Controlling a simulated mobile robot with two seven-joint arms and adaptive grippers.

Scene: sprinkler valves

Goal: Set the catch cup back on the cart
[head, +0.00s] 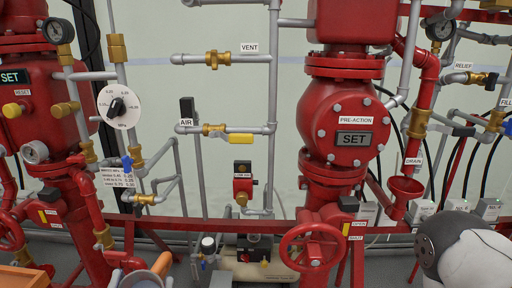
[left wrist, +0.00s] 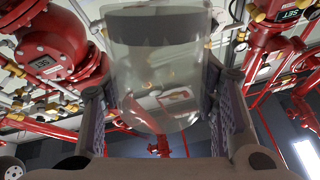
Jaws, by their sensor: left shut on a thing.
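The catch cup (left wrist: 165,85) is clear and see-through, with a grey band near its top in the left wrist view. It sits between the two dark pads of my left gripper (left wrist: 162,110), which is shut on it. In the head view the left gripper (head: 143,268) is at the bottom edge, left of centre. The grey cup (head: 140,280) shows there only in part, cut off by the frame. I cannot tell whether the cup holds water. The cart is not clearly in view. My right gripper is out of view.
An orange edge (head: 18,277) shows at the bottom left; I cannot tell what it belongs to. Red valve bodies, a red handwheel (head: 312,246) and a red drain funnel (head: 405,187) stand ahead. A compressor (head: 255,260) is on the floor behind. My right arm shows at bottom right.

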